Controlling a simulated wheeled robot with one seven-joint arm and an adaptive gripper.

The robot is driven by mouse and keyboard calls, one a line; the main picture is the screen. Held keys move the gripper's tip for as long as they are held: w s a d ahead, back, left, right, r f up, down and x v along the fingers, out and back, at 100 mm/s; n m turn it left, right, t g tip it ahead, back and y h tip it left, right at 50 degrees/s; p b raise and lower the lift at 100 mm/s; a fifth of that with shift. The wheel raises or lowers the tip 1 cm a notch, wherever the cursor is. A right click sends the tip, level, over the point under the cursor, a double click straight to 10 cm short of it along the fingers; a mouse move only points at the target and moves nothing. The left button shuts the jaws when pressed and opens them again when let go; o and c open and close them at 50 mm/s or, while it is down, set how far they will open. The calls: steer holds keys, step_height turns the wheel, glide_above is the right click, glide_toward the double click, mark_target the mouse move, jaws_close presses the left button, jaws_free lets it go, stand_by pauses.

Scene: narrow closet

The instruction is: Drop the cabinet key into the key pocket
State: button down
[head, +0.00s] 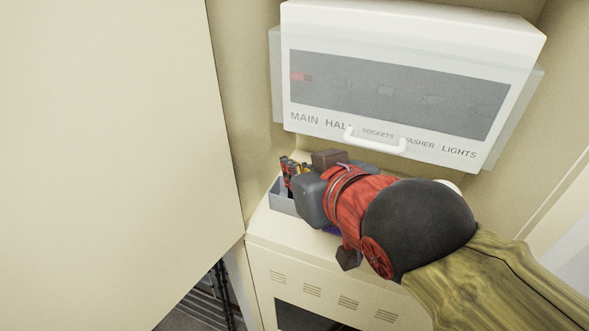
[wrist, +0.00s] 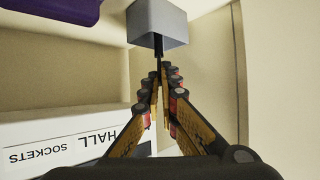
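My gripper (wrist: 164,80) has its yellow-and-black fingers closed to a narrow gap in the wrist view. A thin dark piece (wrist: 158,46), which looks like the cabinet key, sticks out from between the fingertips. It overlaps a small grey box (wrist: 157,20), apparently the key pocket; I cannot tell whether it touches or enters it. In the head view my gripper (head: 290,166) is over an open grey container (head: 283,201) on the beige cabinet top, probably the same pocket. The key cannot be made out there, and my wrist hides part of the container.
A white breaker panel (head: 415,30) with a clear cover, a handle (head: 375,141) and labels hangs just behind my arm. A large beige door or wall (head: 110,140) fills the left. A purple object (wrist: 50,10) shows at the wrist view's upper left. The closet is narrow.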

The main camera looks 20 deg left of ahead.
steer(key=shift+f, duration=0.2)
steer(key=c, duration=2.5)
jaws_free()
steer(key=shift+c, duration=0.2)
steer(key=shift+o, duration=1.2)
steer(key=shift+o, duration=1.3)
steer(key=shift+r, duration=0.1)
steer(key=v, duration=1.2)
steer(key=shift+r+b, duration=0.3)
steer(key=shift+r, duration=0.25)
